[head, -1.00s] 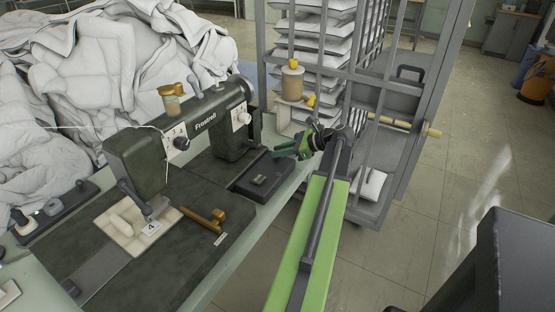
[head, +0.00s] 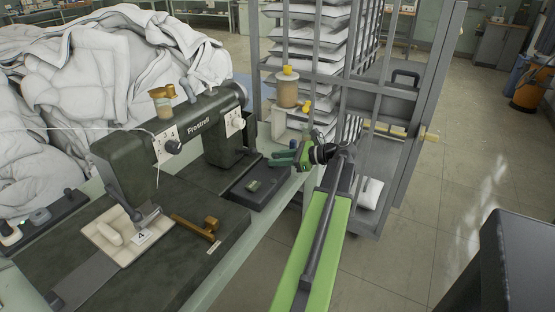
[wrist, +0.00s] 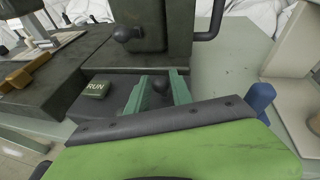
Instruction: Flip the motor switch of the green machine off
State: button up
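The green machine (head: 200,130) is a dark green sewing machine marked Frostrell. At the right end of its bed lies a low dark box (head: 240,196) with a small raised block (head: 254,185). In the wrist view this block (wrist: 95,90) reads RUN. A dark round knob (wrist: 160,83) shows between the fingertips of my gripper (wrist: 160,92), right of the RUN block. My gripper also shows in the head view (head: 283,158), just above and right of the box. Its green fingers are apart. I cannot tell whether they touch the knob.
A grey wire rack (head: 350,100) with stacked white pads stands just behind my gripper. A thread spool (head: 288,90) stands beside the machine. White duvets (head: 110,60) heap behind it. A brass-coloured handle (head: 198,230) lies on the bed.

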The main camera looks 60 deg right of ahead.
jog(key=shift+o, duration=1.1)
jog(key=shift+r, duration=0.1)
jog(key=p+v, duration=0.5)
jog(key=v, duration=1.2)
jog(key=shift+s, duration=0.15)
